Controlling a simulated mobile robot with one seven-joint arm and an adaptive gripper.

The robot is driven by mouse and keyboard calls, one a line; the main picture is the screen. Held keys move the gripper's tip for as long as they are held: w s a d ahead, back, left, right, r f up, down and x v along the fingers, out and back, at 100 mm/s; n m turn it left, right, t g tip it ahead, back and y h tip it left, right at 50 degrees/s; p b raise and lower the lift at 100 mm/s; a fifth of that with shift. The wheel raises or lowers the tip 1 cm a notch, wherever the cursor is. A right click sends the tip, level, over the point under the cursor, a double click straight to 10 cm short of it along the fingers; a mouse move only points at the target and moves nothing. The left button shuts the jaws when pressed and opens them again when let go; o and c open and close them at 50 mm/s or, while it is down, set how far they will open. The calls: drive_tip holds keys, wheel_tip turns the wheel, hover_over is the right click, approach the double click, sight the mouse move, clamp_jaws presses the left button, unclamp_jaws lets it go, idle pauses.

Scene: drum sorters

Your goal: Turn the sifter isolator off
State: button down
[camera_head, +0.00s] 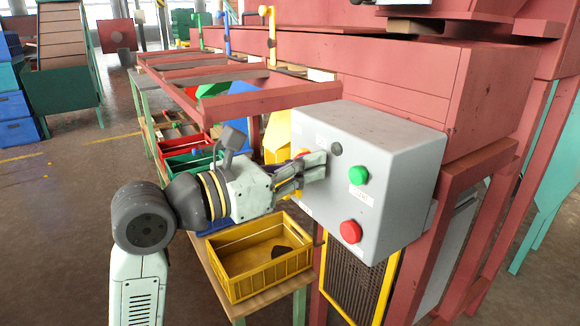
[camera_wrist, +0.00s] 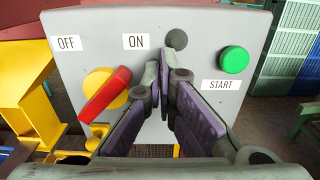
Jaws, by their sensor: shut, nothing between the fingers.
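The sifter isolator is a yellow disc (camera_wrist: 98,82) with a red handle (camera_wrist: 106,94) on the grey control box (camera_head: 375,140). In the wrist view the handle slants, its upper end toward the ON label (camera_wrist: 136,41) and away from the OFF label (camera_wrist: 66,43). My gripper (camera_wrist: 165,68) is shut and empty, just right of the handle, its tips below the dark round knob (camera_wrist: 176,39). I cannot tell whether the left finger touches the handle. In the head view my gripper (camera_head: 322,166) is at the box face and mostly hides the isolator.
A green START button (camera_wrist: 234,60) is right of my fingers; it also shows in the head view (camera_head: 358,175). A red button (camera_head: 351,231) is lower on the box. A yellow crate (camera_head: 232,280) stands on a bench below my arm. Red framework (camera_head: 420,85) rises behind.

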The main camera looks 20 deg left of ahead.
drive_tip(key=shift+w+a, duration=0.7)
drive_tip(key=shift+a, duration=0.3)
drive_tip(key=d+r+b+v, duration=0.1)
drive_tip(key=v, duration=0.6)
drive_tip(key=shift+s+b, duration=0.35)
